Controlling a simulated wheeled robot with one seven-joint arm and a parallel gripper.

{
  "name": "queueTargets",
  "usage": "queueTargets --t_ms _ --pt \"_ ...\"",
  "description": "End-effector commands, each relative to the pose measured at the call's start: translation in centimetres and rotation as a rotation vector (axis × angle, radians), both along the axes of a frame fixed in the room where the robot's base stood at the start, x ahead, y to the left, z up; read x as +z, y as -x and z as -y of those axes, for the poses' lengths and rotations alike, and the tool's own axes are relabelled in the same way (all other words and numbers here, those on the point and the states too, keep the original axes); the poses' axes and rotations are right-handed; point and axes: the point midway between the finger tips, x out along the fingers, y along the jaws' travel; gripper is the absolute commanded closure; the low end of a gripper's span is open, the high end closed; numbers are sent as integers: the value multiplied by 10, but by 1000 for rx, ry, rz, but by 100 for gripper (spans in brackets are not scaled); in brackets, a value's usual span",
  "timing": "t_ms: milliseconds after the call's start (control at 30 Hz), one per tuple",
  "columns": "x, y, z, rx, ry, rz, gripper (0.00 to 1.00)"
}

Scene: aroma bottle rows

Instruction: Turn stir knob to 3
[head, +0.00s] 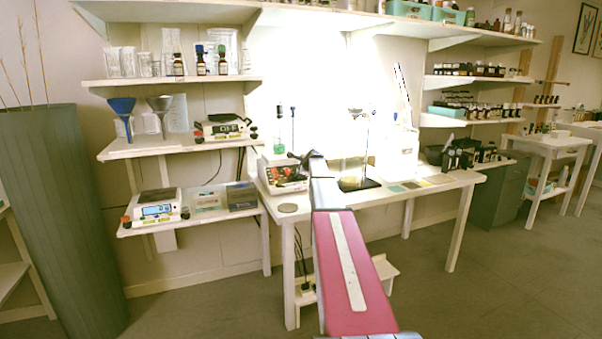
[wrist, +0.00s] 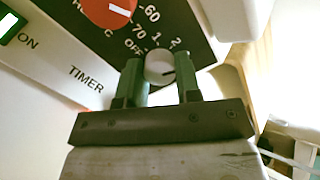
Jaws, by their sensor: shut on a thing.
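The stirrer unit (head: 282,183) stands at the left end of the white table, its front panel towards me. In the wrist view, the stir knob (wrist: 159,66) is small, round and white with a dark pointer mark near its lower right edge. The labels OFF, 1 and 2 show around it; the 3 is not visible. My gripper (wrist: 161,82) has its two green fingers shut on the knob, one on each side. In the head view, my arm reaches to the unit and the fingertips are too small to make out.
A red knob (wrist: 108,11) with 60 and 70 marks and a lit green ON switch (wrist: 9,27) are on the same panel. A glass of green liquid (head: 279,146) stands on the unit. A stand with a dark base (head: 359,184) is to its right.

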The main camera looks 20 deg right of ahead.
Motion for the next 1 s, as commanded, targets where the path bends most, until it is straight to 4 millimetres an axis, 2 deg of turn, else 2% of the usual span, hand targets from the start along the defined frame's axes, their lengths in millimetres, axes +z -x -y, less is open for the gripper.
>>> queueTargets --t_ms 300,733,767,833,1000 --pt "-1 1 0 -54 -64 -4 92" --pt "-1 1 0 -60 -70 -4 92" --pt "-1 1 0 -60 -70 -4 66" --pt "-1 1 0 -59 -71 -4 43" --pt "0 1 0 -59 -71 -4 43"
